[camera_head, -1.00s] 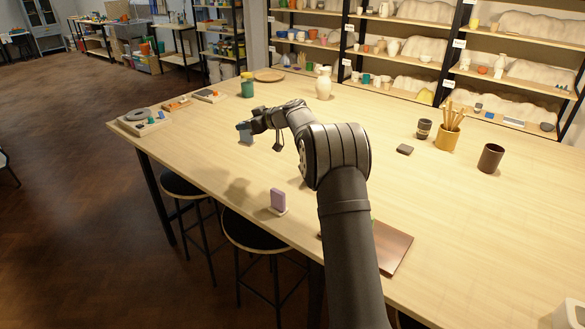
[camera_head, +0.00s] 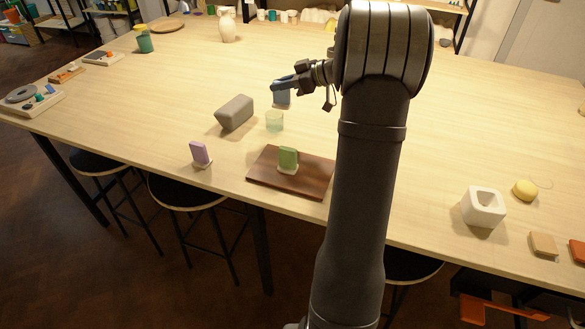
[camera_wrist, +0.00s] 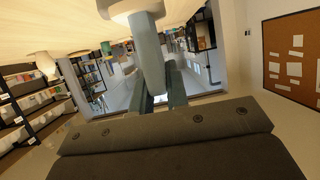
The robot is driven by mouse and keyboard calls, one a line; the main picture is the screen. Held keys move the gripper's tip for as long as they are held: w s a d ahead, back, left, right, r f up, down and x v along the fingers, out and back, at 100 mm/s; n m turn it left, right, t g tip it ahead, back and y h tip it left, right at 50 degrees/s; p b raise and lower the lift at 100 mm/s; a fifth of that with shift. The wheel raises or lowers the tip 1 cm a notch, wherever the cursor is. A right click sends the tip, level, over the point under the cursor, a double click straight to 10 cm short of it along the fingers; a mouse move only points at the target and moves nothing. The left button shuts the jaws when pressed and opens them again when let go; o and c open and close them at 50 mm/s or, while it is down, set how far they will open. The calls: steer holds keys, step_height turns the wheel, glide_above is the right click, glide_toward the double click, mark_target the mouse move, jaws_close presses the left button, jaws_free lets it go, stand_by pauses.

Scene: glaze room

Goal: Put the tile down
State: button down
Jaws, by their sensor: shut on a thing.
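My gripper (camera_head: 277,86) is shut on a blue tile (camera_head: 282,99) and holds it upright over the middle of the table (camera_head: 420,150). In the wrist view my gripper's fingers (camera_wrist: 160,85) are at the tile (camera_wrist: 148,55), which has a pale foot (camera_wrist: 128,9) at its far end. I cannot tell whether the foot touches the table. A purple tile (camera_head: 200,152) stands in a pale foot near the front edge. A green tile (camera_head: 288,157) stands in a pale foot on a brown board (camera_head: 310,184).
A white square pot (camera_head: 484,207) and a yellow round thing (camera_head: 525,190) are at the right. The table's left middle is clear.

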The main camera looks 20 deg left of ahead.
steer(key=s+d+r+t, duration=0.1)
steer(key=s+d, duration=0.4)
steer(key=d, duration=0.5)
steer(key=s+d, duration=0.5)
steer(key=d, duration=0.6)
glide_above(301, 161)
step_height(301, 161, down, 7)
steer(key=shift+f+m, duration=0.4)
steer(key=shift+f, duration=1.55)
steer(key=shift+f, duration=0.25)
steer(key=shift+f, duration=0.25)
steer(key=c, duration=1.8)
jaws_free()
steer(key=shift+f, duration=0.1)
steer(key=shift+c, duration=0.2)
steer(key=shift+o, duration=0.7)
